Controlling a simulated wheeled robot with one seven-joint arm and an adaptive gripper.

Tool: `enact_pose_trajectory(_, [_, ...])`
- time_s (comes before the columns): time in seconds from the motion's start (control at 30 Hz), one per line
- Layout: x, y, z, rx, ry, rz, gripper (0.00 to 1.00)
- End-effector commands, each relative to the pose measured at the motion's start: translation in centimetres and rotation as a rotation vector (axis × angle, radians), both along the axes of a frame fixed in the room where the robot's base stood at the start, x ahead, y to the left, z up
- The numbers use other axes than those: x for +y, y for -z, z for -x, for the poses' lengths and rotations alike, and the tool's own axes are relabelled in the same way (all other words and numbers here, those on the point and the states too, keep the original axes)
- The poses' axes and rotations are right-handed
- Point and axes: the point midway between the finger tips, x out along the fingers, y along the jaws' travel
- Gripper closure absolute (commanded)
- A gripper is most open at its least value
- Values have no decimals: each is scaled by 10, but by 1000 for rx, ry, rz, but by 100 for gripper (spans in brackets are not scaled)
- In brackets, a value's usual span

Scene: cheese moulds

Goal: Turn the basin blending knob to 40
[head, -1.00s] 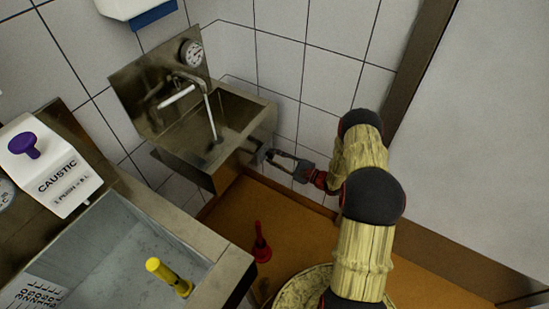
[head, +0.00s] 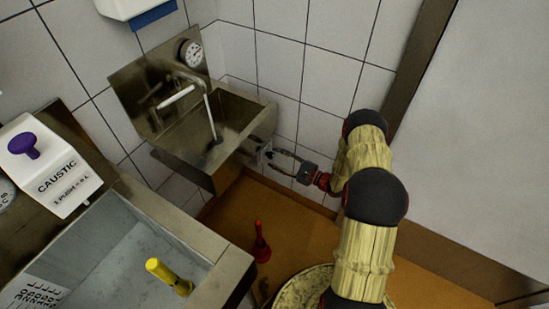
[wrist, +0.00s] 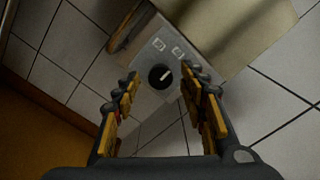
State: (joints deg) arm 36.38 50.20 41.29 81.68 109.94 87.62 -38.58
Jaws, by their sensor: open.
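The blending knob (wrist: 160,76) is a round black dial with a white pointer line slanting to the upper right in the wrist view. It sits on a grey plate (wrist: 155,100) with two small pale labels above it. This plate is at the right side of the steel basin (head: 185,165); in the head view the knob itself is too small to make out. My gripper (head: 272,160) is open beside the plate. In the wrist view its two fingers stand left and right of the knob, apart from it. I cannot read any numbers around the dial.
A gauge (head: 191,53) and a faucet (head: 177,96) are on the basin's back panel. A larger sink (head: 225,278) with a yellow-handled tool (head: 168,276) is at lower left, near a caustic dispenser (head: 50,165). A red object (head: 261,243) stands on the orange floor (head: 300,225). Tiled wall lies behind.

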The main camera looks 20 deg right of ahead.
Motion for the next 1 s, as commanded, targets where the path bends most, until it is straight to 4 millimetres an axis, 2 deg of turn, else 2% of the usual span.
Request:
enact_pose_trajectory(0.3, [-38,0,53,-1,5,0,58])
enact_pose_trajectory(0.5, [-53,0,78,0,3,0,58])
enact_pose_trajectory(0.7, [-58,0,87,-1,1,0,58])
enact_pose_trajectory(1.0, [-58,0,88,0,0,0,58])
